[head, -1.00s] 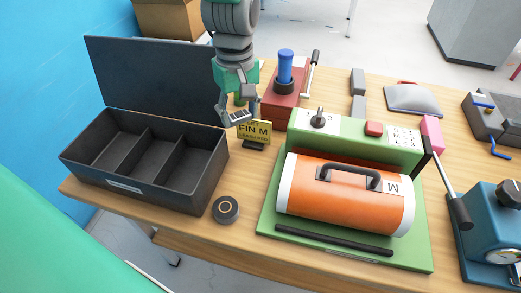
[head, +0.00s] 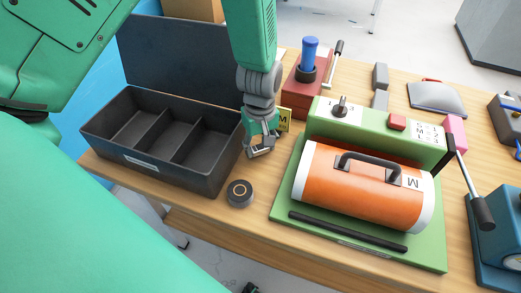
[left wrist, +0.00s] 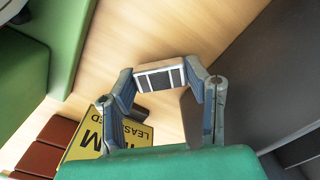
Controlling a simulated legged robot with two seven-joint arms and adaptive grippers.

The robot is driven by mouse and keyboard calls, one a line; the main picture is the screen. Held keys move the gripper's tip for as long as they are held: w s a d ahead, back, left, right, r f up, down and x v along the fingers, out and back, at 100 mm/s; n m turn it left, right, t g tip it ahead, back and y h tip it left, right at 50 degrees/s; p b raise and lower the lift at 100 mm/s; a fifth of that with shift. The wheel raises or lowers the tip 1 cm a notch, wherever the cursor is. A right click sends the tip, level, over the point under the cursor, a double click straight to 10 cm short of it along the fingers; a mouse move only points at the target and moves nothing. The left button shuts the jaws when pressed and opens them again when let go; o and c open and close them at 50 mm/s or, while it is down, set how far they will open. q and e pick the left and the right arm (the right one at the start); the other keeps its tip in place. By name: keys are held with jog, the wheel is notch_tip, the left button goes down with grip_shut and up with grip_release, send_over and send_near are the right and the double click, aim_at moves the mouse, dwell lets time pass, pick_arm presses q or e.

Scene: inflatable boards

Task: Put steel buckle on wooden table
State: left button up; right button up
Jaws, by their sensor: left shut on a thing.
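My left gripper (head: 260,150) is low over the wooden table (head: 262,178), between the black box and the green machine. In the left wrist view its fingers (left wrist: 165,88) are shut on a small grey piece with dark slots, which looks like the steel buckle (left wrist: 158,79). The piece spans the fingertips, over bare wood (left wrist: 150,30). In the head view the fingers hide most of it, and I cannot tell whether it touches the table. My right gripper is not in view.
The black compartment box (head: 190,175) stands left of the gripper. A black roll (head: 239,193) lies in front. A yellow sign (head: 285,121) is close behind the gripper. The green machine with an orange cylinder (head: 350,190) is to the right. Bare wood lies between box and machine.

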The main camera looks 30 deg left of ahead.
aim_at(260, 147)
pick_arm(q)
notch_tip(260, 147, down, 2)
jog(key=o, duration=1)
jog(key=shift+o, duration=0.2)
notch_tip(260, 147, up, 12)
jog(key=shift+p, duration=0.45)
jog(key=shift+r, duration=0.1)
